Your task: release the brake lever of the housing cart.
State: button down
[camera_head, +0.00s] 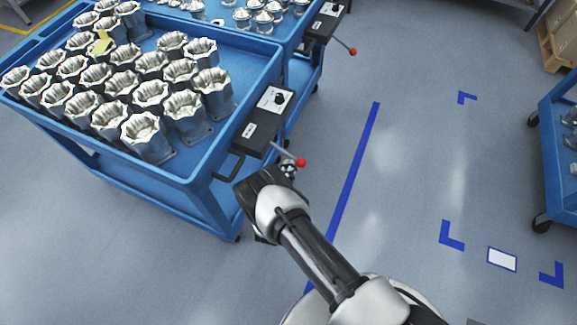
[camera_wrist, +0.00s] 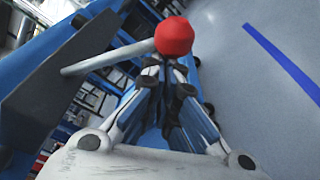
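The housing cart (camera_head: 206,184) is a blue cart at the left in the head view, its top tray filled with rows of silvery machined housings (camera_head: 146,134). A dark box with labels and a knob (camera_head: 262,120) is fixed to its right end. The brake lever (camera_head: 285,152) is a thin metal rod sticking out from there, with a red ball (camera_head: 301,162) at its end. In the wrist view the rod (camera_wrist: 105,59) comes in from the left to the red ball (camera_wrist: 173,37). My gripper (camera_wrist: 166,66) has its fingertips together right by the ball; whether they touch it is unclear.
A second blue cart (camera_head: 290,42) with its own red-balled lever (camera_head: 343,46) stands behind. Another blue cart (camera_head: 560,130) is at the right edge. Between them the grey floor is clear, with a blue line (camera_head: 355,170) and blue corner marks (camera_head: 450,237).

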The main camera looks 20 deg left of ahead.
jog(key=shift+d+r, duration=0.15)
notch_tip(320, 180, up, 10)
jog(key=d+n+g+h+p, duration=0.1)
jog(key=n+p, duration=0.3)
jog(key=n, duration=0.4)
jog(key=shift+d+h, duration=0.5)
jog(key=shift+d, duration=0.25)
jog(key=shift+r, duration=0.2)
